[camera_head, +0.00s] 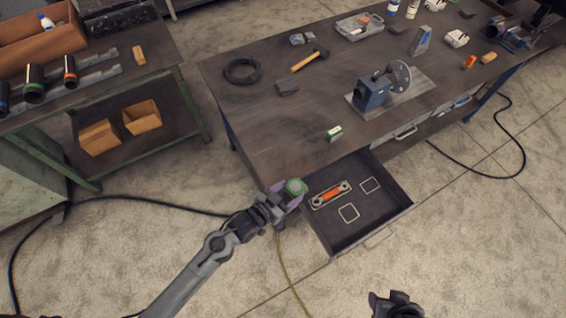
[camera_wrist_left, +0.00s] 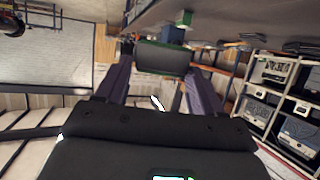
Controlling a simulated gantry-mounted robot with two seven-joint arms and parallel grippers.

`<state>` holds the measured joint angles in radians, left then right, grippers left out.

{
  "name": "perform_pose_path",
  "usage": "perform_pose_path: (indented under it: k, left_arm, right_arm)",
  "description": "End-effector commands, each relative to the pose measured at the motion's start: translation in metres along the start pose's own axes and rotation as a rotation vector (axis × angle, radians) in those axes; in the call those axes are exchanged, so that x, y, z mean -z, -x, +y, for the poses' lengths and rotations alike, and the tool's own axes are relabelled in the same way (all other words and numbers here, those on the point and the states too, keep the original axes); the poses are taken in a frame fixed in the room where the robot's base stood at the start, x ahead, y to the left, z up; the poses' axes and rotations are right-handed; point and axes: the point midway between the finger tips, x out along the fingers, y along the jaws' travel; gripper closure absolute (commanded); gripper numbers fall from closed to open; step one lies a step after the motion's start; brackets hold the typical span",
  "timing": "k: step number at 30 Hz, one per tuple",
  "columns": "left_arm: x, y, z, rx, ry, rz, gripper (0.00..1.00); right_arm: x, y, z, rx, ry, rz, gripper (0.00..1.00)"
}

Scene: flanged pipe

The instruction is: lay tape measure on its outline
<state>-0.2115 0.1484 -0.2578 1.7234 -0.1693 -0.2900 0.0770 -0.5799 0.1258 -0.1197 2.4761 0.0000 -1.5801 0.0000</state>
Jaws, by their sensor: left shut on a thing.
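The tape measure (camera_head: 296,186), green-faced and rounded, is between the fingers of my left gripper (camera_head: 285,193), just left of the open drawer. In the left wrist view the tape measure (camera_wrist_left: 163,59) is a dark block between the two purple fingers. The open drawer (camera_head: 350,235) has two pale, squarish outlines on its floor, one nearer the front (camera_head: 349,213) and one farther right (camera_head: 370,185). Both are empty. I cannot tell which one is the tape measure's. My right gripper (camera_head: 393,302) is at the bottom edge, partly cut off; its fingers are unclear.
An orange and grey tool (camera_head: 331,195) lies in the drawer's left part, inside a pale outline. A small green and white box (camera_head: 334,133) sits near the workbench (camera_head: 290,120) edge above the drawer. A hammer (camera_head: 309,61), a coiled cable (camera_head: 241,71) and a flanged pipe (camera_head: 376,90) are farther back.

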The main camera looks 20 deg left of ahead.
Motion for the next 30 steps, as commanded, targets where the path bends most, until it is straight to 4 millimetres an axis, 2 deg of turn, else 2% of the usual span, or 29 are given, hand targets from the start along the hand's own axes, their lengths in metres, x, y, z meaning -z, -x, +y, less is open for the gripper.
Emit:
perform_pose_path:
  k: [1,3,7,11,17,21,25,30]
  left_arm:
    - [-0.020,-0.022,-0.004,-0.023,-0.015,0.005,0.72]
    - [-0.030,-0.042,-0.006,-0.060,-0.030,0.006,0.72]
    - [-0.042,-0.076,-0.014,-0.116,-0.054,0.007,0.72]
    - [-0.044,-0.107,-0.027,-0.159,-0.072,0.008,0.72]
    - [-0.027,-0.145,-0.051,-0.190,-0.085,0.009,0.72]
    - [-0.004,-0.162,-0.067,-0.183,-0.082,0.008,0.72]
    - [0.018,-0.169,-0.075,-0.182,-0.080,0.007,0.72]
    - [0.033,-0.172,-0.079,-0.182,-0.078,0.003,0.72]
  right_arm:
    - [-0.009,-0.028,-0.001,-0.001,0.001,0.000,0.45]
    - [-0.015,-0.047,-0.002,0.000,0.001,0.000,0.45]
    - [-0.025,-0.081,-0.003,0.000,0.000,0.002,0.45]
    - [-0.036,-0.115,-0.005,0.001,-0.001,0.003,0.45]
    - [-0.050,-0.160,-0.008,0.004,-0.004,0.004,0.45]
    - [-0.057,-0.183,-0.009,0.006,-0.007,0.004,0.45]
    - [-0.061,-0.196,-0.010,0.007,-0.008,0.005,0.45]
    - [-0.064,-0.204,-0.011,0.007,-0.009,0.005,0.45]
